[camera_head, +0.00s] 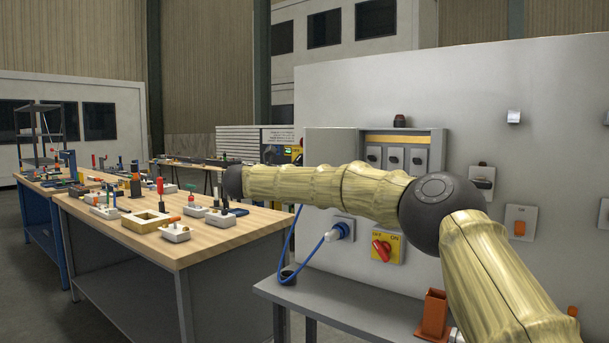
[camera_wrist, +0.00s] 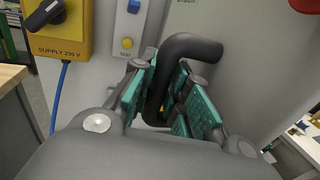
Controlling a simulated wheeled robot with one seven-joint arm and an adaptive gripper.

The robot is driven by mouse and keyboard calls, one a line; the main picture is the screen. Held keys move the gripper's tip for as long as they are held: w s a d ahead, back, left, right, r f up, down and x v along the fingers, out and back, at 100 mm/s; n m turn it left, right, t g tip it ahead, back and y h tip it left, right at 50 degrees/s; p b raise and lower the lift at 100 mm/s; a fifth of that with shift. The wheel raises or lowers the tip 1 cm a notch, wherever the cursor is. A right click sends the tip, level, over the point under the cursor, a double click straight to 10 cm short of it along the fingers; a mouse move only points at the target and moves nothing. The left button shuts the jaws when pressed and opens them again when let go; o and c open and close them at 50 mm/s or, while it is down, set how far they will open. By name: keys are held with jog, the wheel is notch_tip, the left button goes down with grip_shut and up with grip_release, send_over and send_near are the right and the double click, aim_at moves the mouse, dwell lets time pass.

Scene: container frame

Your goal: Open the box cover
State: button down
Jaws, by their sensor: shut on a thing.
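In the wrist view my gripper (camera_wrist: 168,100), with teal-padded fingers, is shut around a bent black handle (camera_wrist: 192,48). The handle's upper end curves to the right and its lower part is between the pads. A plain grey surface (camera_wrist: 255,60) lies behind it; where the handle joins it is hidden. In the head view a grey box (camera_head: 437,150) on the wall panel shows several switches inside, with a flat grey plate (camera_head: 332,146) at its left side, perhaps its cover. I cannot tell whether the handle belongs to this box. My gripper is not visible in the head view.
A yellow supply box (camera_wrist: 75,35) with a black knob and a grey unit (camera_wrist: 128,25) with buttons are left of the gripper. A wooden workbench (camera_head: 190,252) with small parts stands left. A blue cable (camera_head: 290,240) hangs by a grey shelf (camera_head: 340,296).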

jog(key=shift+w+a+m+g+h, duration=0.4)
jog(key=shift+w+a+g, duration=0.1)
jog(key=shift+w, duration=0.1)
dwell(0.3)
jog(key=c, duration=1.7)
grip_release()
jog(key=shift+o, duration=0.2)
jog(key=v, duration=1.2)
jog(key=shift+w+a, duration=0.1)
jog(key=shift+w, duration=0.05)
